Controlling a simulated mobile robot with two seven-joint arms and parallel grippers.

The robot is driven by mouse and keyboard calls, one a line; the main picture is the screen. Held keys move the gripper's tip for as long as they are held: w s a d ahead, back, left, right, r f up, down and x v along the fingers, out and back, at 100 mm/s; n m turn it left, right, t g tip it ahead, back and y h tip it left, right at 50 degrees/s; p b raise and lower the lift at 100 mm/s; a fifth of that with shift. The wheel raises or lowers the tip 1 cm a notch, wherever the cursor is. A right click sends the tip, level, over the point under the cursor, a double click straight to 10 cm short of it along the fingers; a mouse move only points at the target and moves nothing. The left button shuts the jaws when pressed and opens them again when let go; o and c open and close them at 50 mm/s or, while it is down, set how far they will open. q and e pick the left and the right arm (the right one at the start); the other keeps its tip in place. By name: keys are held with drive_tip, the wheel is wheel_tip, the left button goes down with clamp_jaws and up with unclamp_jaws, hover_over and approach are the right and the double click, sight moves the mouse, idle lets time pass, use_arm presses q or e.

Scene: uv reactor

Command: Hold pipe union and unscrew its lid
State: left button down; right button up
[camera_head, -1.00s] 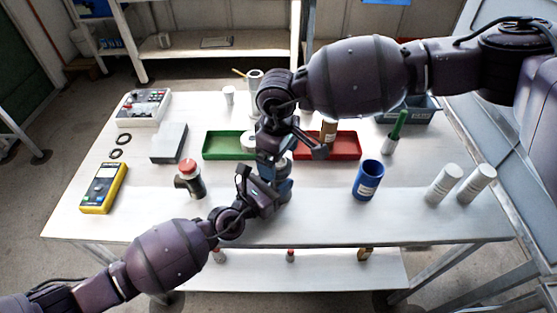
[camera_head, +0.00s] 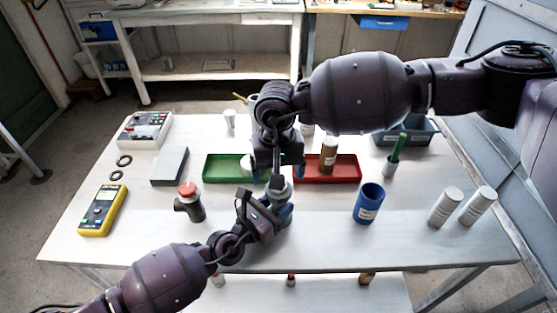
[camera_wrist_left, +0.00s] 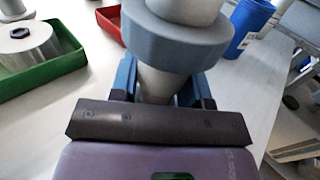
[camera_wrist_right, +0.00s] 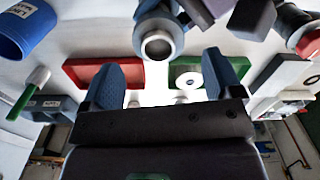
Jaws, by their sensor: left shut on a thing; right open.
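The pipe union (camera_head: 280,190) is a grey fitting with a wide collar, held upright above the table's front part. It fills the top of the left wrist view (camera_wrist_left: 175,38), with its collar above my fingers. My left gripper (camera_head: 274,212) is shut on its lower body, between the blue fingers (camera_wrist_left: 165,85). My right gripper (camera_head: 275,172) is open just behind and above the union. In the right wrist view its blue fingers (camera_wrist_right: 163,78) are spread and empty, and the union's round open end (camera_wrist_right: 158,44) shows beyond them, apart from both. I cannot tell the lid from the collar.
A green tray (camera_head: 222,179) with a white roll and a red tray (camera_head: 345,179) lie behind the union. A blue cup (camera_head: 369,204) stands to the right, and a red-capped dark fitting (camera_head: 189,202) to the left. The table front is mostly clear.

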sight(278, 205)
drive_tip(key=m, duration=0.6)
drive_tip(key=shift+r, duration=0.15)
drive_tip(key=m, duration=0.5)
drive_tip(key=shift+r+m, duration=0.2)
drive_tip(key=shift+m, duration=0.1)
drive_tip(key=m, duration=0.4)
drive_tip(key=shift+r, duration=0.15)
drive_tip(key=m, duration=0.6)
drive_tip(key=shift+r, duration=0.2)
drive_tip(key=m, duration=0.4)
drive_tip(key=shift+r, duration=0.15)
drive_tip(key=m, duration=0.5)
drive_tip(key=shift+r+m, duration=0.15)
drive_tip(key=shift+m, duration=0.25)
drive_tip(key=m, duration=0.5)
drive_tip(key=shift+r+m, duration=0.2)
drive_tip(key=shift+m, duration=0.1)
drive_tip(key=m, duration=0.5)
drive_tip(key=shift+d+r, duration=0.1)
drive_tip(key=shift+r, duration=0.05)
drive_tip(key=shift+m, duration=0.3)
drive_tip(key=shift+f, duration=3.95)
